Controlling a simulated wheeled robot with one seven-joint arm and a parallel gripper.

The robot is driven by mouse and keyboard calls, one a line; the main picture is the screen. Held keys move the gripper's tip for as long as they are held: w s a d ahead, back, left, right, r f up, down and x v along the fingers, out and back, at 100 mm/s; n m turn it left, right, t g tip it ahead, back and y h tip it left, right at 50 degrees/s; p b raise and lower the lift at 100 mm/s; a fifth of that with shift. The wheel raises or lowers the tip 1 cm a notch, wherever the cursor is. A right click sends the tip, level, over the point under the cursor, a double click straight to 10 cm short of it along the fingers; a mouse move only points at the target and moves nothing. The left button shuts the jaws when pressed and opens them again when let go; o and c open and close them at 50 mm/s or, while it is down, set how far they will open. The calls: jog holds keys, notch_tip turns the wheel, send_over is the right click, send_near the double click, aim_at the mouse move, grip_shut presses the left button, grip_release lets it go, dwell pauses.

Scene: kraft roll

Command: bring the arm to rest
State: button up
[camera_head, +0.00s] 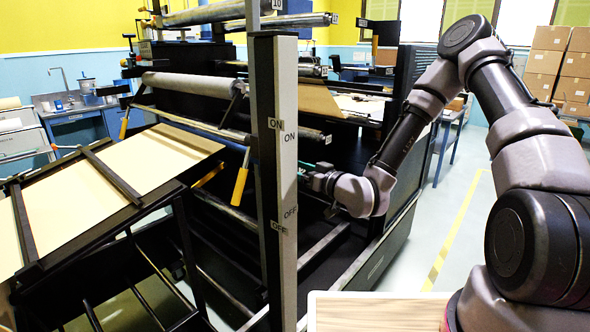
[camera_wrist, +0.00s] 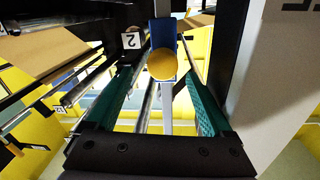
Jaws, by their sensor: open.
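My arm reaches in from the right in the head view. My gripper (camera_head: 318,178) is just right of the dark post (camera_head: 286,110) with ON and OFF labels, and the post hides part of it. In the wrist view my gripper (camera_wrist: 165,82) is open, with its two green fingers spread apart. A yellow round knob (camera_wrist: 162,64) in front of a blue part (camera_wrist: 166,32) shows between the fingertips. The fingers do not visibly grip it. How far beyond the fingertips the knob lies, I cannot tell.
The roll machine (camera_head: 190,85) with rollers and bars surrounds my gripper. A yellow handle (camera_head: 241,182) is left of the post. A slanted panel (camera_head: 110,180) stands at left. Cardboard boxes (camera_head: 548,62) are at the back right. Floor (camera_head: 455,235) at right is clear.

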jog(key=shift+s, duration=0.1)
jog(key=w+d+r+m+g+h, duration=0.1)
jog(key=w+d+r+h, duration=0.2)
jog(key=d, duration=0.5)
jog(key=w+d+r+m+g+h, duration=0.1)
jog(key=d+r+h, duration=0.2)
jog(key=d+h, duration=0.35)
jog(key=s+d+r+m+g+h, duration=0.1)
jog(key=s+d+r+m, duration=0.15)
jog(key=d+r, duration=0.25)
jog(key=s+d+r+m+h, duration=0.2)
jog(key=s+d+r, duration=0.1)
jog(key=d+r, duration=0.2)
jog(key=s+d+r+m, duration=0.1)
jog(key=s+r+m, duration=0.1)
jog(key=s, duration=0.4)
jog(key=s+d+r+m+g+y, duration=0.1)
jog(key=s+d+r, duration=0.1)
jog(key=s+r, duration=0.2)
jog(key=s+d+r+m+g, duration=0.1)
jog(key=s+r+m, duration=0.1)
jog(key=s, duration=0.6)
jog(key=shift+s+d+r+m, duration=0.15)
jog(key=shift+s+r+m, duration=0.2)
jog(key=shift+r, duration=0.05)
